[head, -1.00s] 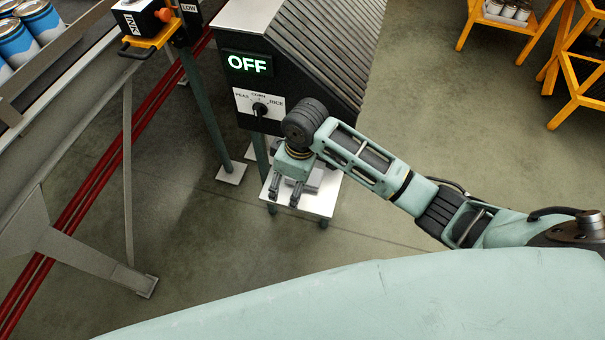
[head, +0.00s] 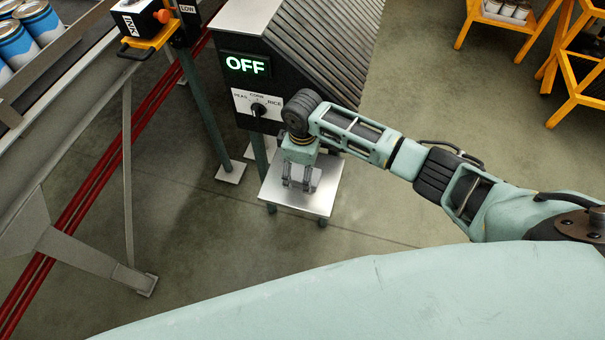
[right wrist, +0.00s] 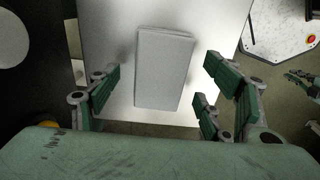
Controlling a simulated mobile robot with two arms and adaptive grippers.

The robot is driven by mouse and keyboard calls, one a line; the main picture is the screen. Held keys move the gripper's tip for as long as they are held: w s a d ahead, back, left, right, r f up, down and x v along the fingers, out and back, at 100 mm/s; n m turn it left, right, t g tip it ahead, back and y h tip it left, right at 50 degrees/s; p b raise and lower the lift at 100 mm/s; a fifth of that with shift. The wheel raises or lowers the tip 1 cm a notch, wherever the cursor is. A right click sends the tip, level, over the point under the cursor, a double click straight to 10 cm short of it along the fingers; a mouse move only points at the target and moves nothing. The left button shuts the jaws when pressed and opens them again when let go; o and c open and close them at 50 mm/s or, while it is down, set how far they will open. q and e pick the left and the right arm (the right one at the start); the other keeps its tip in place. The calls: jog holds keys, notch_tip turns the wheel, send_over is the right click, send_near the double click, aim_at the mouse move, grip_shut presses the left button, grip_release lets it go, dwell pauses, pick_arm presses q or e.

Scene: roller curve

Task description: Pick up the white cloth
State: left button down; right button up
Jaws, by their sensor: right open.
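The white cloth (right wrist: 164,68) shows in the right wrist view as a flat, folded pale rectangle. It lies on a small metal stand (right wrist: 112,30), which shows in the head view (head: 300,202) below the dark machine. My right gripper (right wrist: 160,92) is open and empty, pointing down at the stand, with its fingers on either side of the cloth and apart from it. In the head view, my right gripper (head: 298,185) hangs over the stand and hides most of the cloth.
Beside the stand is a dark machine (head: 235,98) with an OFF display (head: 246,64) and a selector dial (head: 259,109). At left is a conveyor frame (head: 75,120) with blue cans (head: 40,22). Yellow racks (head: 575,70) stand at far right. Open floor lies between.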

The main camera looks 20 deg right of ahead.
jog(key=shift+f, duration=0.2)
jog(key=c, duration=1.2)
jog(key=shift+r, duration=0.15)
notch_tip(320, 180, up, 4)
jog(key=shift+s+d+r, duration=0.1)
jog(key=s+d+r, duration=0.5)
jog(key=s+r, duration=0.1)
jog(key=s, duration=0.4)
jog(key=shift+d+r, duration=0.25)
jog(key=shift+r, duration=0.05)
